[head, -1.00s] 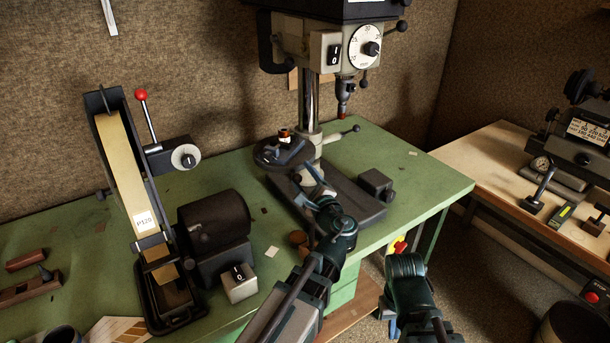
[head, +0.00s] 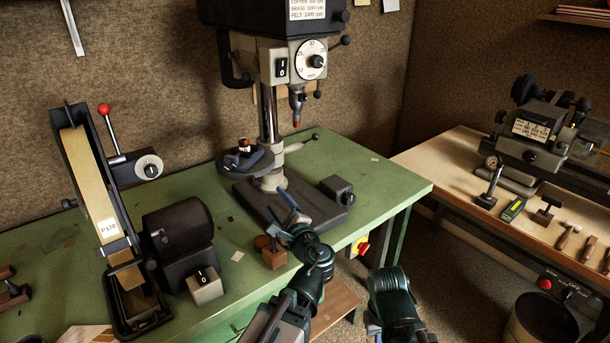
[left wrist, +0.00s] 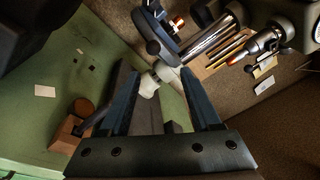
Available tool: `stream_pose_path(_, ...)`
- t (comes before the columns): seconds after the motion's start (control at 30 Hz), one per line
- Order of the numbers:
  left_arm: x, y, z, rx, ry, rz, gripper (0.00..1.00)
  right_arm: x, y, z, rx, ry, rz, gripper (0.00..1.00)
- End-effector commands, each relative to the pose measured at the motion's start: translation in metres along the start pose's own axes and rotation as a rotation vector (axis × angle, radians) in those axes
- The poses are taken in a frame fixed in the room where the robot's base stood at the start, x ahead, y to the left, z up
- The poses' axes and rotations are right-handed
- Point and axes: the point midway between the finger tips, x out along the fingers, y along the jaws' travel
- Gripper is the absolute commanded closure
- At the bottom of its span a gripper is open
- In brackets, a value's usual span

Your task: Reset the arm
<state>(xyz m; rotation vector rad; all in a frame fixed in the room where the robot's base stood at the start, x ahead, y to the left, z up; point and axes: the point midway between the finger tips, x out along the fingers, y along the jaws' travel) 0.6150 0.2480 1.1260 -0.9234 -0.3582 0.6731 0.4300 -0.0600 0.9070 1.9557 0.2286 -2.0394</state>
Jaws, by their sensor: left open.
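My left gripper (head: 284,211) is open and empty. It hangs over the front of the drill press base (head: 318,210), pointing toward the press. In the left wrist view its two blue-grey fingers (left wrist: 160,82) stand apart with the press base and column behind them. My right arm (head: 396,300) shows at the bottom, but its gripper is out of sight. A small copper-coloured piece (head: 244,146) sits on the round drill table (head: 240,165), apart from my left gripper.
A wooden block with a round top (head: 273,254) stands close to my left gripper on the green bench (head: 385,180). A belt sander (head: 92,195) stands at left. A pale bench (head: 450,175) with a machine and tools is at right, across a floor gap.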

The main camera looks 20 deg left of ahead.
Motion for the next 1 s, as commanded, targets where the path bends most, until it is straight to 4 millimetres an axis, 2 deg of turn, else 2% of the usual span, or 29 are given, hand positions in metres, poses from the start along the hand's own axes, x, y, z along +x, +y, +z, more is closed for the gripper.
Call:
stream_pose_path(0.17, -0.004, 0.013, -0.005, -0.076, 0.011, 0.066, 0.36, 0.000, 0.000, 0.000, 0.000, 0.000, 0.000, 1.00)
stream_pose_path(0.27, -0.014, 0.041, -0.017, -0.224, 0.028, 0.210, 0.36, 0.000, 0.000, 0.000, 0.000, 0.000, 0.000, 1.00)
stream_pose_path(0.37, -0.037, 0.079, -0.038, -0.410, 0.044, 0.426, 0.36, 0.000, 0.000, 0.000, 0.000, 0.000, 0.000, 1.00)
stream_pose_path(0.47, -0.073, 0.116, -0.065, -0.574, 0.051, 0.673, 0.36, 0.000, 0.000, 0.000, 0.000, 0.000, 0.000, 1.00)
stream_pose_path(0.5, -0.091, 0.128, -0.076, -0.628, 0.051, 0.774, 0.36, 0.000, 0.000, 0.000, 0.000, 0.000, 0.000, 1.00)
stream_pose_path(0.63, -0.153, 0.157, -0.107, -0.750, 0.040, 1.088, 0.36, 0.000, 0.000, 0.000, 0.000, 0.000, 0.000, 1.00)
stream_pose_path(0.7, -0.185, 0.165, -0.118, -0.782, 0.029, 1.234, 0.36, 0.000, 0.000, 0.000, 0.000, 0.000, 0.000, 1.00)
stream_pose_path(0.8, -0.224, 0.170, -0.129, -0.802, 0.014, 1.398, 0.36, 0.000, 0.000, 0.000, 0.000, 0.000, 0.000, 1.00)
stream_pose_path(0.9, -0.249, 0.172, -0.134, -0.806, 0.003, 1.506, 0.36, 0.000, 0.000, 0.000, 0.000, 0.000, 0.000, 1.00)
stream_pose_path(1.0, -0.262, 0.172, -0.136, -0.804, -0.003, 1.561, 0.36, 0.000, 0.000, 0.000, 0.000, 0.000, 0.000, 1.00)
